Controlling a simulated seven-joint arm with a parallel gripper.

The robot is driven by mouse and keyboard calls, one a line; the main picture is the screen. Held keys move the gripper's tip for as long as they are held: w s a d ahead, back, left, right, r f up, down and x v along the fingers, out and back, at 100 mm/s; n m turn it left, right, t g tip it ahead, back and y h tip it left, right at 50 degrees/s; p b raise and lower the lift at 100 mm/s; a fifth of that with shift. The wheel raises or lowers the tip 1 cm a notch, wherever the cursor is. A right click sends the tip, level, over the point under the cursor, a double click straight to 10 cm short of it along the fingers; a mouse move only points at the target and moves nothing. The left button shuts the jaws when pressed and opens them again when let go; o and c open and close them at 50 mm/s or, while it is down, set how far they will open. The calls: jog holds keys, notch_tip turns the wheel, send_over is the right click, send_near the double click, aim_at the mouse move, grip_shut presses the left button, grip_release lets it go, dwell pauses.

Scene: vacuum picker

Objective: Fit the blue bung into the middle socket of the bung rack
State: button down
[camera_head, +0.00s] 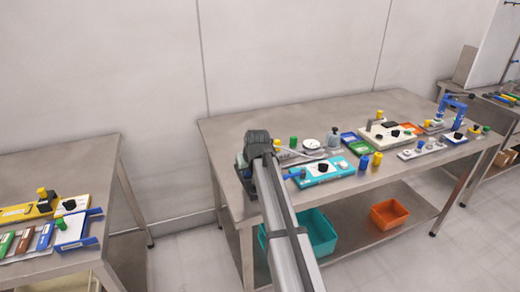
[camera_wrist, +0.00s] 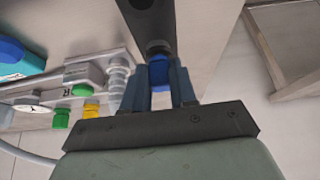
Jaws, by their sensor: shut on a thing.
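My gripper (camera_wrist: 158,90) is shut on a small blue piece (camera_wrist: 158,72), which looks like the blue bung, between its two dark blue-grey fingers. The piece's far end meets a dark grey part; I cannot tell what that is. In the head view my gripper's dark hand (camera_head: 258,142) is above the left part of the steel table, and its fingers and the held piece are hidden. A pale grey unit (camera_wrist: 75,75) with green and yellow pieces lies left of the fingers in the wrist view. I cannot tell whether it is the bung rack, and no middle socket is clear.
A teal tray (camera_head: 325,172) lies right of my arm, with blue (camera_head: 364,163) and yellow (camera_head: 377,159) cylinders beside it. More trays and a blue frame (camera_head: 454,106) stand farther right. Teal (camera_head: 318,232) and orange (camera_head: 389,214) bins sit on the lower shelf. The table's back strip is clear.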

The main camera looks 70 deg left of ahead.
jog(key=shift+f, duration=0.2)
jog(key=c, duration=0.8)
grip_release()
jog(key=v, duration=0.6)
jog(key=shift+w, duration=0.1)
dwell(0.4)
